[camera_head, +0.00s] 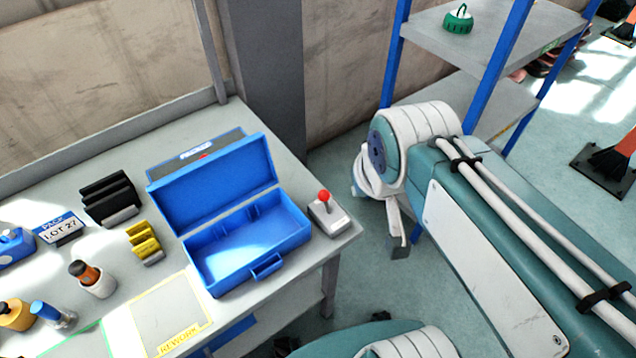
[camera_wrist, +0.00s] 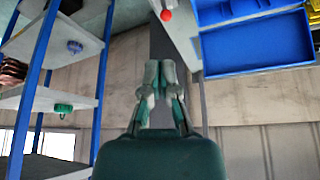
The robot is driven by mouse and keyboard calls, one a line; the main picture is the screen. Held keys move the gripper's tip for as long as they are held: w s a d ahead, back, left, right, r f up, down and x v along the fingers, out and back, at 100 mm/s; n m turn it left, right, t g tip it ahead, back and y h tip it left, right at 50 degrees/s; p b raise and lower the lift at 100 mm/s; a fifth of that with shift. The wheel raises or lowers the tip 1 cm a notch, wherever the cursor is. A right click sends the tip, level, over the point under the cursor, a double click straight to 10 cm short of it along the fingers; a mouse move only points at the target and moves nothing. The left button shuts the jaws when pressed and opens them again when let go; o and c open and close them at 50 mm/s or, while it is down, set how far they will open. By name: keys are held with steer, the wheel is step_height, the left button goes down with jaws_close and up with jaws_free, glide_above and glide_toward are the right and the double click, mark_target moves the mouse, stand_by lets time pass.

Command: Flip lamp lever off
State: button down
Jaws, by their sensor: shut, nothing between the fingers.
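The lever is a red-knobbed stick on a small light grey box (camera_head: 329,216) at the table's right front corner, beside the blue toolbox. Its red knob (camera_head: 324,196) stands up above the box; I cannot tell which way it counts as on. The knob also shows at the top of the wrist view (camera_wrist: 166,15). No lamp is recognisable. My gripper (camera_wrist: 159,66) is shut and empty, its fingertips together below the knob in the wrist picture and apart from it. In the head view my gripper (camera_head: 398,246) is partly hidden by my arm, to the right of the table edge.
An open blue toolbox (camera_head: 272,265) stands left of the lever box, its lid raised. Black and yellow blocks, a LOT 27 sign (camera_head: 60,230) and tools lie further left. A blue-posted shelf (camera_head: 480,35) holding a green item (camera_head: 458,20) stands behind my arm.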

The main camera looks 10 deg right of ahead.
steer(key=n+g, duration=0.1)
steer(key=g, duration=0.1)
glide_above(326, 201)
steer(key=s, duration=0.2)
step_height(326, 201, down, 4)
steer(key=w+a+f+n+g, duration=0.1)
steer(key=w+f+g, duration=0.1)
steer(key=w+f, duration=0.7)
steer(key=shift+a, duration=0.35)
steer(key=f, duration=0.6)
steer(key=w+f, duration=0.1)
steer(key=f, duration=0.3)
steer(key=shift+d+f, duration=0.1)
steer(key=s, duration=0.2)
steer(key=r, duration=0.1)
steer(key=shift+s+d, duration=0.3)
steer(key=shift+s, duration=0.1)
steer(key=shift+s+d+r, duration=0.1)
steer(key=shift+s, duration=0.35)
